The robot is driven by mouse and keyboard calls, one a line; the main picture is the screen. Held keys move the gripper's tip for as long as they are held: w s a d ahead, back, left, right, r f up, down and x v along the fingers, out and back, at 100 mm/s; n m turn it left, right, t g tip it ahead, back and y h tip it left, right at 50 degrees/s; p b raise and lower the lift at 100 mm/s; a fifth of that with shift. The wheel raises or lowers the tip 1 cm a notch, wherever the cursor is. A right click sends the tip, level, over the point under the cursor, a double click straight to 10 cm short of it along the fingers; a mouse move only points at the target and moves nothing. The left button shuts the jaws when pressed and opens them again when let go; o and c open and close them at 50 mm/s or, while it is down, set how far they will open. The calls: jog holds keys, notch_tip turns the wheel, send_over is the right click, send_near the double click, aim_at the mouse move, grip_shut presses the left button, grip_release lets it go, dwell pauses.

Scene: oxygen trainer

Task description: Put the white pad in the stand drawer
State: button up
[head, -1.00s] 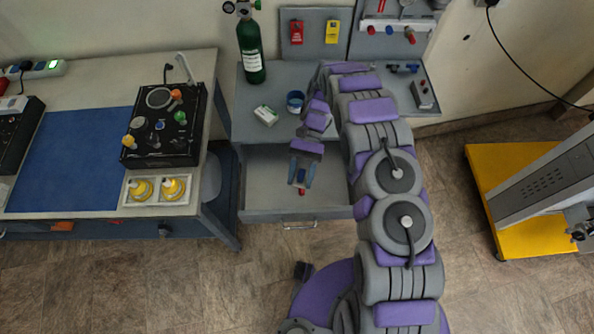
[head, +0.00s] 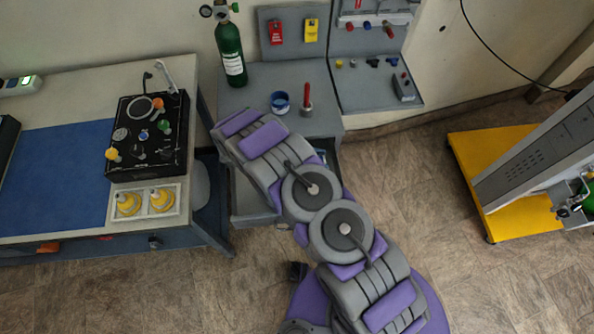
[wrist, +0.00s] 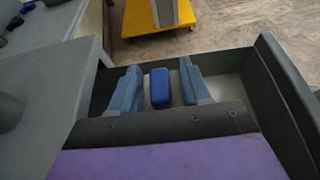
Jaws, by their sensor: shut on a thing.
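My gripper's fingers (wrist: 160,90) show in the wrist view inside the open stand drawer (wrist: 285,85), with a blue block-like thing (wrist: 159,88) between them. In the head view my arm covers the gripper and much of the drawer (head: 250,197). The stand (head: 290,75) has a grey top.
A green cylinder (head: 231,55) is behind. A table with a black box (head: 148,135) is at left, and a yellow base (head: 500,190) at right. Floor between is clear.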

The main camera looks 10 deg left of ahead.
jog(key=f, duration=0.3)
jog(key=d+f+b, duration=0.1)
jog(key=f, duration=0.1)
jog(key=shift+a+f+b, duration=0.15)
jog(key=shift+f+b, duration=0.05)
jog(key=shift+f, duration=0.9)
jog(key=shift+a+f+b, duration=0.1)
jog(key=shift+f+b, duration=0.05)
jog(key=shift+f, duration=0.95)
jog(key=shift+d, duration=0.1)
jog(key=o, duration=1)
jog(key=shift+o, duration=0.2)
